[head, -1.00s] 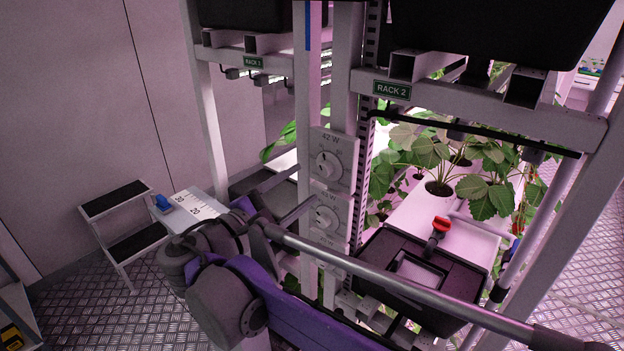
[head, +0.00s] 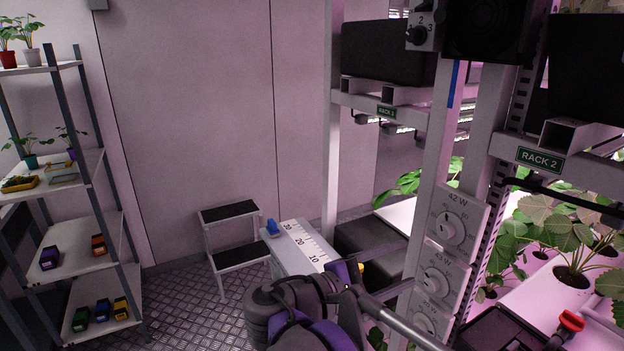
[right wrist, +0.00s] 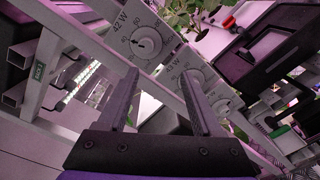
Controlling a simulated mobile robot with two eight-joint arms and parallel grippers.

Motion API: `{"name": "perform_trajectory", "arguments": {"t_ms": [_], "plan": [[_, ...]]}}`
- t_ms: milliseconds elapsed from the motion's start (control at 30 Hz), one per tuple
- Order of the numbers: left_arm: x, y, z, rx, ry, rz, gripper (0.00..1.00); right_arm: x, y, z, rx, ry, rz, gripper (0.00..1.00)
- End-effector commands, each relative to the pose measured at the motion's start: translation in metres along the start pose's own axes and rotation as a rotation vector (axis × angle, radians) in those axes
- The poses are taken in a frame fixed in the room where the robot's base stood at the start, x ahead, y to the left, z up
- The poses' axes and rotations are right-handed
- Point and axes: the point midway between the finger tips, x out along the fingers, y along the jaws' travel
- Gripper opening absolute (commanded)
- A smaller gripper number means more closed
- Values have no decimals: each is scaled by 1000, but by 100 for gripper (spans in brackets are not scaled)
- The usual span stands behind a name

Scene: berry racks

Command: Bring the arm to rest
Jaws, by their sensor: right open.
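My right gripper (head: 408,274) is in the lower right of the head view, with its fingers pointing toward the rack post and its dial boxes. In the right wrist view the two dark fingers (right wrist: 159,76) stand wide apart with nothing held between them. The upper dial box (head: 465,222), marked 42 W, and the middle dial box (head: 452,270) are on the post just right of the fingers. In the right wrist view the upper dial (right wrist: 141,42) shows beyond and between the fingertips. I cannot tell the gap to the boxes. My left gripper is in neither view.
A step stool (head: 230,212) and a white block with a numbered scale (head: 297,262) stand left of the rack. A shelf unit (head: 92,250) with plants and small coloured boxes is at far left. Plants (head: 560,240) grow under RACK 2. The floor between shelf and stool is clear.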

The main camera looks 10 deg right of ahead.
Motion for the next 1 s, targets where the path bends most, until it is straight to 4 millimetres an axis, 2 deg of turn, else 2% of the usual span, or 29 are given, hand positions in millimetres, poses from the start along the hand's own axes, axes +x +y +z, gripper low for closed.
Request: {"name": "perform_trajectory", "arguments": {"t_ms": [67, 100, 167, 233, 300, 400, 500, 600, 733, 1000], "plan": [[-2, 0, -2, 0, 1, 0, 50, 17, -34, 0, 24, 59, -96, 67], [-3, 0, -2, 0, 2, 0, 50, 25, -58, -2, 49, 101, -166, 67], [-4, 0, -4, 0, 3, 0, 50, 34, -100, -6, 102, 173, -288, 67], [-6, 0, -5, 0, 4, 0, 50, 36, -151, -11, 193, 256, -445, 67], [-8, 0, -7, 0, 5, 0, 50, 30, -198, -16, 305, 328, -604, 67], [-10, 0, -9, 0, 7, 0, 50, 10, -255, -26, 499, 412, -827, 67], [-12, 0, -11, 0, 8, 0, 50, -15, -295, -35, 713, 469, -1029, 67], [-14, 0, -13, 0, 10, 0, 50, -36, -317, -43, 909, 500, -1185, 67], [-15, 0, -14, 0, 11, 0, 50, -53, -329, -50, 1086, 515, -1311, 67], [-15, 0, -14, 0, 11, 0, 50, -60, -332, -53, 1164, 521, -1366, 67]]}}
